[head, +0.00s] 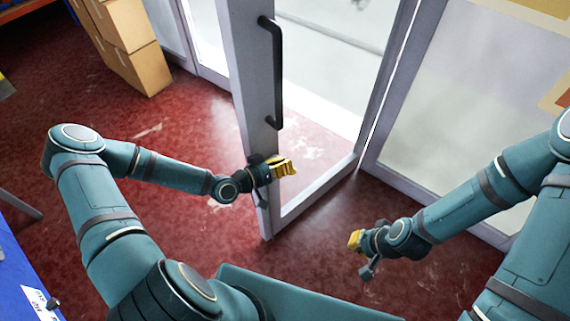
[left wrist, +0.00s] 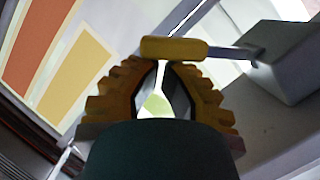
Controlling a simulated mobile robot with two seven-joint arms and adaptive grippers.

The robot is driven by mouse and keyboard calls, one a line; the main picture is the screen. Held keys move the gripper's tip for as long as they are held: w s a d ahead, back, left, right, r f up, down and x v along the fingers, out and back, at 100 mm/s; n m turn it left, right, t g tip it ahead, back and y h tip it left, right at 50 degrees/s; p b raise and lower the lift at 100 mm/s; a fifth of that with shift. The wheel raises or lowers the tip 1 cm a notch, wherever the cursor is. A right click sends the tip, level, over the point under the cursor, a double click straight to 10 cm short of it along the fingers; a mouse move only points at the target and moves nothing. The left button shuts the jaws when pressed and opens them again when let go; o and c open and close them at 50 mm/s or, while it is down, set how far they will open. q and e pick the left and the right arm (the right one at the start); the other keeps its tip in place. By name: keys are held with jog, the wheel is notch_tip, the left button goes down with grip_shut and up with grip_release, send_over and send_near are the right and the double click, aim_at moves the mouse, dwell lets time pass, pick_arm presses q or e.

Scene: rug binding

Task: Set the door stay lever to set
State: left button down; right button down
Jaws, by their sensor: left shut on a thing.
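The door stay lever (left wrist: 175,48) shows in the left wrist view as a rounded yellow grip on a thin metal arm. The arm runs right to a grey box (left wrist: 288,65). My left gripper (left wrist: 160,64) has its yellow fingertips closed on the yellow grip. In the head view my left gripper (head: 284,167) is at the edge of the open glass door (head: 246,110), below its black handle (head: 277,75); the lever cannot be made out there. My right gripper (head: 355,240) hangs over the floor, apart from the door; its finger opening is unclear. No set marking is readable.
Cardboard boxes (head: 138,68) stand at the upper left. A fixed glass panel (head: 460,100) is on the right, behind my right arm. A blue surface (head: 22,262) is at the lower left. The red floor (head: 170,190) is mostly clear.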

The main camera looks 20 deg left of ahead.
pick_arm(q)
jog(key=shift+s+d+f+m+b, duration=0.25)
jog(key=shift+d+f+m+b, duration=0.05)
jog(key=shift+d, duration=0.1)
jog(key=shift+s+d+f+b, duration=0.15)
jog(key=shift+d+f+b, duration=0.15)
jog(key=shift+b, duration=0.05)
jog(key=shift+s+d+f, duration=0.1)
jog(key=shift+d+f, duration=0.05)
jog(key=shift+f, duration=0.05)
pick_arm(e)
jog(key=shift+s+d+f, duration=0.2)
jog(key=shift+f, duration=0.3)
jog(key=shift+s+d+f, duration=0.15)
jog(key=shift+f, duration=0.35)
pick_arm(q)
jog(key=shift+b, duration=0.3)
jog(key=shift+s, duration=0.1)
